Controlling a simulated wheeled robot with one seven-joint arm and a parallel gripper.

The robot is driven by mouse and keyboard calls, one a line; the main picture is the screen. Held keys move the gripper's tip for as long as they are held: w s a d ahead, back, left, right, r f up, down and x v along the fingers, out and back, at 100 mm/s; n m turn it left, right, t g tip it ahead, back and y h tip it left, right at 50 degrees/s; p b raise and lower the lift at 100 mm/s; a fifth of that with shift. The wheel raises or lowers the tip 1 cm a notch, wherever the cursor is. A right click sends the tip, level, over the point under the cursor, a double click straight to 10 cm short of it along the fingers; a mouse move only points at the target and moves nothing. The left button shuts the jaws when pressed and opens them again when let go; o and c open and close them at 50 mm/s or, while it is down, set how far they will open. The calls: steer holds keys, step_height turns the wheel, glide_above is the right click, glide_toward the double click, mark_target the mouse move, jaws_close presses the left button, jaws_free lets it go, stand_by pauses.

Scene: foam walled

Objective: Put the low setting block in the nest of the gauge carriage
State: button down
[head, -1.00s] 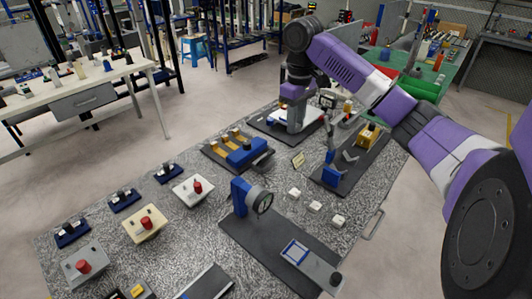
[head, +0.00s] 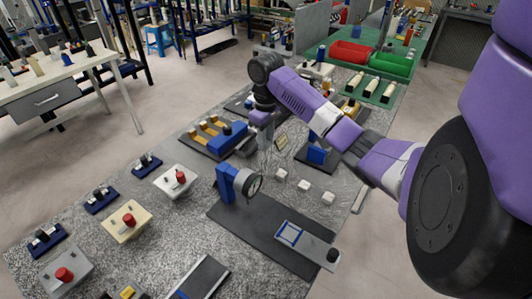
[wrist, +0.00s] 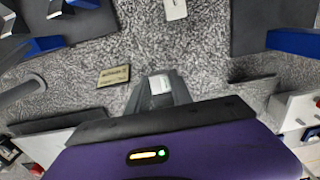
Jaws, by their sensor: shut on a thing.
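The gauge carriage (head: 312,245) is a grey slide with a black knob, on a dark base plate. Its nest (head: 289,233) is a blue square outline and looks empty. A blue stand with a round dial (head: 228,184) rises beside it. My gripper (head: 264,145) is behind the dial stand, above the table, partly lost in clutter. In the wrist view my gripper (wrist: 160,98) is shut on a small pale block (wrist: 161,84), mostly hidden by the fingers. Whether it is the low setting block I cannot tell.
Three small white blocks (head: 303,185) stand in a row behind the carriage base. A tan label plate (wrist: 114,75) is near my gripper. Boxes with red knobs (head: 128,221) stand at left. A blue block on a dark fixture (head: 228,137) is close to my arm.

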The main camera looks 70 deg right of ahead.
mark_target(266, 158)
steer(key=shift+f, duration=2.4)
steer(key=shift+f, duration=0.15)
steer(key=c, duration=1.1)
jaws_free()
